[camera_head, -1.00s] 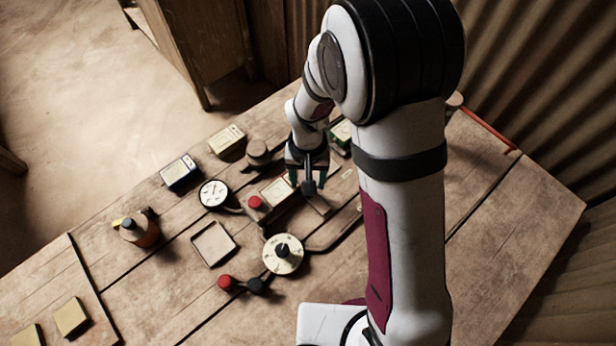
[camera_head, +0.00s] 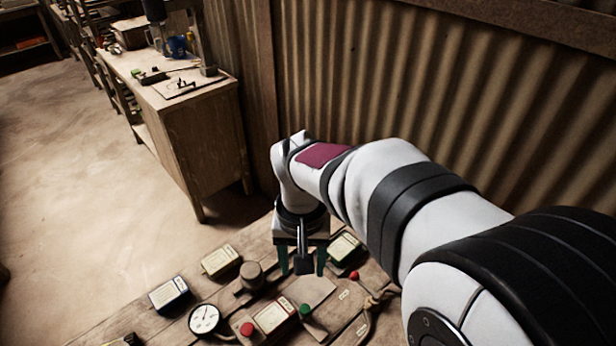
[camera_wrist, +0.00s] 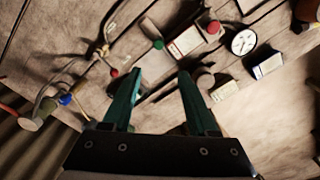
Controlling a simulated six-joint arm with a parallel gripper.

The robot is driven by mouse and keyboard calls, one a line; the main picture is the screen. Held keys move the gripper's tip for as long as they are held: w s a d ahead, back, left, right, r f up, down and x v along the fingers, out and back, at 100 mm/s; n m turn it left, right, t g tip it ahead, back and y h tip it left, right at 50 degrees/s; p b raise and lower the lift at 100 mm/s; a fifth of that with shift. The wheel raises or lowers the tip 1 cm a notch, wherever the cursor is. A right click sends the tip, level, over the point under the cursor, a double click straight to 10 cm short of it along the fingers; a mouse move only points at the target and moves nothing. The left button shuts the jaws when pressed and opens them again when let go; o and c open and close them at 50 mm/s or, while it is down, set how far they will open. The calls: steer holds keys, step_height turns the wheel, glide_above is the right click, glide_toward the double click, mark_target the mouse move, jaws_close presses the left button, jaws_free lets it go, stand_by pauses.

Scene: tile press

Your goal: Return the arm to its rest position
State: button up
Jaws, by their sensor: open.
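My gripper (camera_head: 302,264) hangs pointing down over the back part of the wooden workbench (camera_head: 168,258) in the head view. Its two green fingers are spread apart with nothing between them. In the wrist view the open fingers (camera_wrist: 158,80) show with the bench surface beyond. My white arm reaches in from the right of the head view.
A corrugated wall (camera_head: 420,90) rises behind. A wooden cabinet (camera_head: 205,140) stands farther back.

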steer(key=s+d+r+m+y, duration=0.1)
steer(key=s+d, duration=0.3)
steer(key=s, duration=0.5)
steer(key=s+d+r+m, duration=0.1)
steer(key=s+d+m, duration=0.3)
steer(key=s, duration=0.5)
steer(key=shift+s+d+m+y, duration=0.3)
steer(key=shift+d+y, duration=0.1)
steer(key=shift+d, duration=0.1)
stand_by(0.5)
